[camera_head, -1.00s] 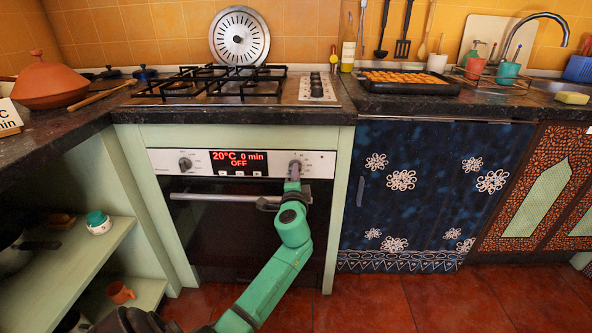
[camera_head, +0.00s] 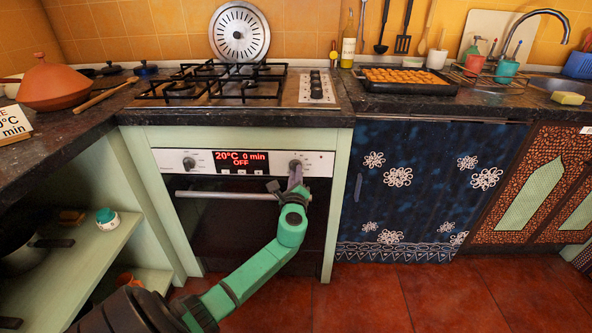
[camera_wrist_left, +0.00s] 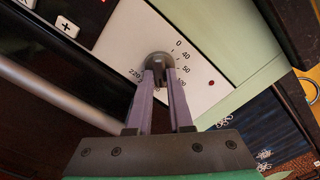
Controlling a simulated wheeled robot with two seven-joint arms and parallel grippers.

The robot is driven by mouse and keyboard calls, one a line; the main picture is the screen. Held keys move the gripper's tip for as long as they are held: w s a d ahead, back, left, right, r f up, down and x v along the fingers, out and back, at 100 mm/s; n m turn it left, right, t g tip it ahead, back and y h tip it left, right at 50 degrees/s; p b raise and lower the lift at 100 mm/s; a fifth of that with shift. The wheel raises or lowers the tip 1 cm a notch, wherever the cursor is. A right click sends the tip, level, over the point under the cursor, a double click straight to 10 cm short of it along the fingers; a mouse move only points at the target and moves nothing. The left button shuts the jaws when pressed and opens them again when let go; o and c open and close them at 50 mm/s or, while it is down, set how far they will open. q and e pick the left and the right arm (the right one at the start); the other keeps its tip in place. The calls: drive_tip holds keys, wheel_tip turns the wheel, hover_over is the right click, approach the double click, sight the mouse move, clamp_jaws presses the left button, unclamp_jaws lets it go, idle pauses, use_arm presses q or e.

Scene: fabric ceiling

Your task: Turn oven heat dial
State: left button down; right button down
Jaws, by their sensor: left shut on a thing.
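The oven's right dial (camera_head: 296,164) is a grey knob on the white control panel. It also shows in the left wrist view (camera_wrist_left: 158,60), with printed numbers such as 0, 40, 50 and 220 around it. My left gripper (camera_head: 295,174) is at this dial, its two purple fingers (camera_wrist_left: 160,75) shut on the knob's sides. The red display (camera_head: 240,159) reads 20°C, 0 min and OFF. A second dial (camera_head: 189,163) sits left of the display. My right gripper is not in view.
The oven door handle (camera_head: 225,195) runs just below the panel, close to my left wrist. The stove top (camera_head: 230,85) and dark counter edge (camera_head: 236,117) are above. A blue flowered cabinet front (camera_head: 425,190) is at the right, and open shelves (camera_head: 75,250) are at the left.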

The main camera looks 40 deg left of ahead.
use_arm(q)
drive_tip(key=shift+m+p, duration=0.7)
drive_tip(key=shift+m, duration=0.8)
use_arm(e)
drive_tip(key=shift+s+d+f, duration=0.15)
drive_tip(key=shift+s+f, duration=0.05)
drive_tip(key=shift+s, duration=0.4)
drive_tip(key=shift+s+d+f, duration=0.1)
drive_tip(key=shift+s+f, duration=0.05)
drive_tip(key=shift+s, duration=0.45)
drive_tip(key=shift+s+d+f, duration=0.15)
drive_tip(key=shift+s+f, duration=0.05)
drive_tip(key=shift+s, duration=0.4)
use_arm(q)
drive_tip(key=c, duration=0.8)
unclamp_jaws()
drive_tip(key=p+v, duration=0.1)
drive_tip(key=v, duration=1.3)
drive_tip(key=shift+s+d, duration=0.15)
drive_tip(key=shift+s, duration=0.05)
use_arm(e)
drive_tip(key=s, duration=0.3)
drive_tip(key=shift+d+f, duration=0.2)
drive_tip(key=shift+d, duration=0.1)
